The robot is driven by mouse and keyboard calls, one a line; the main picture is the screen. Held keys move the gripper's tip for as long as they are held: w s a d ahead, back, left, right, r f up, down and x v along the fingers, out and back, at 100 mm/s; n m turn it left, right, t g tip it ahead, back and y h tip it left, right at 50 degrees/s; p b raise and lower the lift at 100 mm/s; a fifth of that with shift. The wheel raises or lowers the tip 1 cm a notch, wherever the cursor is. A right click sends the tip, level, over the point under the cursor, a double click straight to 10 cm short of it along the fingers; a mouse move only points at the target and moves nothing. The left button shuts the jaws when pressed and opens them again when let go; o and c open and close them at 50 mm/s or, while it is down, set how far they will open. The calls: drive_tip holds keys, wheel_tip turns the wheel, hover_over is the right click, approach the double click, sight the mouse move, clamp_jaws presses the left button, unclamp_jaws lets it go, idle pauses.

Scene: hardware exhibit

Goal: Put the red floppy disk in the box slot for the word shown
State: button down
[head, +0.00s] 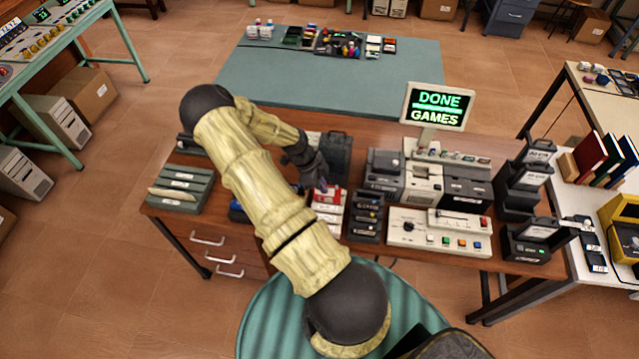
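The screen (436,107) at the back of the desk reads DONE above GAMES. A red floppy disk (327,195) lies at the top of a white labelled holder (329,222) in the middle of the desk. My gripper (317,184) points down just above the red disk; its fingers are small and dark, so I cannot tell whether they are open or touch the disk. Black labelled boxes (520,184) stand in steps at the right end of the desk, and another black box (535,243) stands in front of them. Their labels are too small to read.
A grey-beige drive unit (411,181) and a control panel with coloured buttons (437,232) fill the desk's middle right. A black slotted rack (366,215) stands beside the white holder. A green-grey rack (181,188) sits at the left. My arm hides part of the desk.

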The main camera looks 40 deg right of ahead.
sight(322, 198)
drive_tip(key=shift+s+f+b, duration=0.15)
drive_tip(key=shift+f+b, duration=0.65)
drive_tip(key=shift+f, duration=0.6)
drive_tip(key=shift+s+f+b, duration=0.1)
drive_tip(key=shift+f+b, duration=0.7)
drive_tip(key=shift+f, duration=0.55)
drive_tip(key=shift+w, duration=0.15)
drive_tip(key=shift+r, duration=0.1)
drive_tip(key=shift+f+b, duration=0.65)
drive_tip(key=shift+b, duration=0.35)
drive_tip(key=shift+f+b, duration=1.7)
drive_tip(key=shift+f, duration=0.25)
